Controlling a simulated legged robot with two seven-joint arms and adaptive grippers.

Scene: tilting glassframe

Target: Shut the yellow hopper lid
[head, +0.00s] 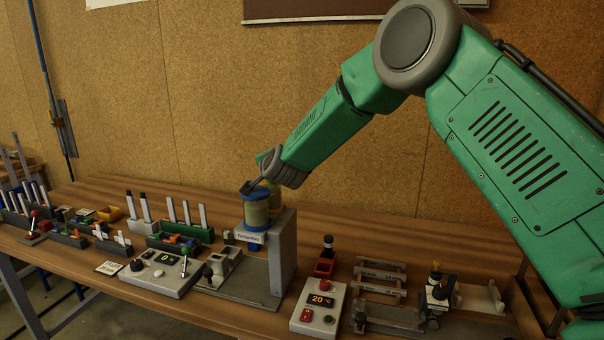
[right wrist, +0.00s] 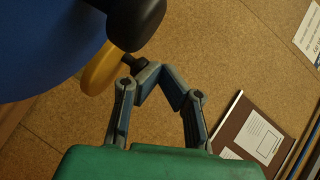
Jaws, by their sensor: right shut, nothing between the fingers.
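The hopper (head: 256,212) stands on the grey dispenser column, with a pale see-through body and blue bands at top and bottom. A yellow part (head: 273,190), which looks like the yellow lid, shows behind its top edge, partly hidden by my right gripper (head: 262,168). In the right wrist view the yellow lid (right wrist: 101,68) shows as a curved edge beyond a large blue round part, with a dark knob near it. My right gripper (right wrist: 161,72) is shut and empty, its fingertips close to that knob; I cannot tell if they touch. My left gripper is out of view.
Racks and small trays fill the left of the wooden bench. A fixture (head: 440,297) stands at right. A cork-like wall is behind.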

